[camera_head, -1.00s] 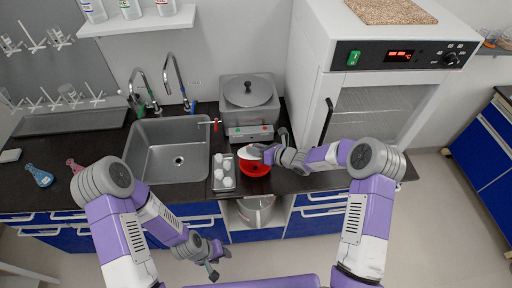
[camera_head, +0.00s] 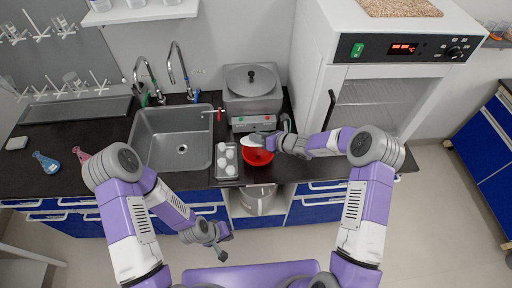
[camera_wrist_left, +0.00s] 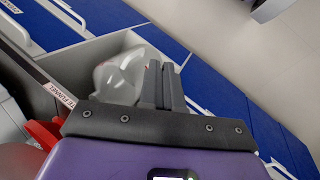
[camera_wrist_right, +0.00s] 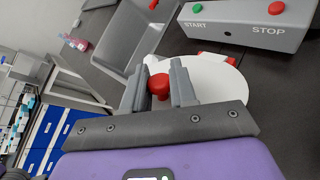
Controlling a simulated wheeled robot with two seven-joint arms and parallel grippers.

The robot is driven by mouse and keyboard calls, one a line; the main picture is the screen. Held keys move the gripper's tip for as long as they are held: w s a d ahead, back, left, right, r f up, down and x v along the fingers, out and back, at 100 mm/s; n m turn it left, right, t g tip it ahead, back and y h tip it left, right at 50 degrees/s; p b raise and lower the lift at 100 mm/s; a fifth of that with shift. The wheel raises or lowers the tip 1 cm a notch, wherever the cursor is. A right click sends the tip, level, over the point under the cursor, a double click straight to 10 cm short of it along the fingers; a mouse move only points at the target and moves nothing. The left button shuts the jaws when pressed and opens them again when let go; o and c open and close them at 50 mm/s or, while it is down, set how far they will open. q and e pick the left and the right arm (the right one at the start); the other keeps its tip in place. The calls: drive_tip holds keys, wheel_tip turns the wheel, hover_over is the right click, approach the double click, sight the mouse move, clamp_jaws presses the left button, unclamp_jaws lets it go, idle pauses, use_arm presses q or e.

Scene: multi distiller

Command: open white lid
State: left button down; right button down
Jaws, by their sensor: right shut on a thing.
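My right gripper (camera_head: 280,141) is shut on the red knob (camera_wrist_right: 158,86) of the white lid (camera_head: 254,139), at the back rim of the red bowl (camera_head: 257,157). Much of the bowl's red inside shows in the head view. In the right wrist view the white lid (camera_wrist_right: 218,84) extends behind and to the right of the fingers. I cannot tell whether the lid still touches the bowl. My left gripper (camera_head: 225,243) is empty and low in front of the counter; its fingers (camera_wrist_left: 162,84) look shut in the left wrist view.
A grey heating device (camera_head: 251,92) with a START/STOP panel (camera_wrist_right: 245,22) stands behind the bowl. A tray (camera_head: 227,182) with white round pieces lies left of it, then the sink (camera_head: 181,125). A white oven cabinet (camera_head: 375,100) stands at right. A glass vessel (camera_wrist_left: 120,75) sits in an opening below.

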use_arm(q)
drive_tip(key=w+d+f+n+t+h, duration=0.1)
drive_tip(key=w+d+n+t+h, duration=0.1)
drive_tip(key=w+d+n+t, duration=0.45)
drive_tip(key=n+t+y, duration=0.7)
drive_tip(key=n+t, duration=0.5)
drive_tip(key=n, duration=1.4)
approach(254, 145)
drive_tip(key=w+f, duration=0.3)
drive_tip(key=w, duration=0.1)
drive_tip(key=shift+w+a+r, duration=0.15)
drive_tip(key=shift+w+r, duration=1)
drive_tip(key=shift+r, duration=0.25)
